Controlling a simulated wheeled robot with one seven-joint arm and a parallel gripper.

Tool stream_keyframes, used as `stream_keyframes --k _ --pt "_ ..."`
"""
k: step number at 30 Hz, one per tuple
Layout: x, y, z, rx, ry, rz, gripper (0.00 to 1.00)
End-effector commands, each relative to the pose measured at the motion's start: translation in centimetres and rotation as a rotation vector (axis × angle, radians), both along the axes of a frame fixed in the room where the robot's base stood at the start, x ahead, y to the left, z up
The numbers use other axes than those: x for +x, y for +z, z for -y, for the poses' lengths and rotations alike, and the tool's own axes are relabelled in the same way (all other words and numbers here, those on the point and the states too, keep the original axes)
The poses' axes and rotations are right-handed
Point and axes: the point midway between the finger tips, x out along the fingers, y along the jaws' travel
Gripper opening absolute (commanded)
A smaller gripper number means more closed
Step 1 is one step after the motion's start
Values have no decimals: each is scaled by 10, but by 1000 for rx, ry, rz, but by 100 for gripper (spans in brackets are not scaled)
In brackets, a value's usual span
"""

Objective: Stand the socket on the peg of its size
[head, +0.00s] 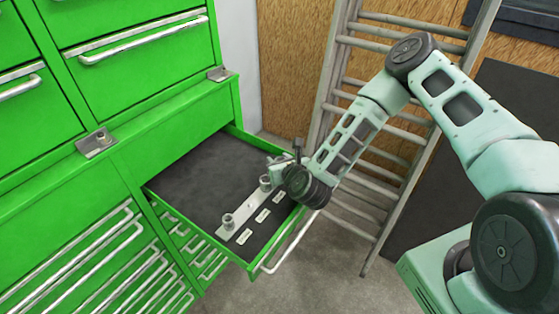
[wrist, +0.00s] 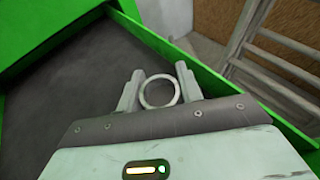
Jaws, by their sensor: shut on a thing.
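My gripper (wrist: 159,88) is shut on the socket (wrist: 160,78), a pale metal ring seen from above between the two fingers in the wrist view. In the head view my gripper (head: 277,163) is over the far right part of the open drawer, and the held socket cannot be made out there. A pale metal strip (head: 243,211) lies in the drawer. One upright metal piece (head: 228,221) stands at its near end and another (head: 265,183) further along, close to my gripper. I cannot tell whether these are bare pegs or carry sockets.
The green drawer (head: 193,170) is pulled out, with a dark liner bare on its left side. Several small white labels (head: 262,215) lie beside the strip. A silver handle (head: 291,243) runs along the drawer front. A ladder (head: 372,190) leans behind my arm.

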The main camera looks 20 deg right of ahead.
Motion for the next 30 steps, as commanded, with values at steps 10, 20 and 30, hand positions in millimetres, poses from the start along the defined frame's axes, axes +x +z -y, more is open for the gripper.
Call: stream_keyframes --k 10,20,30 --pt "-2 -5 1 -6 0 -10 58" --pt "-2 9 1 -9 0 -11 58" --pt "-65 30 3 -3 1 -9 58"
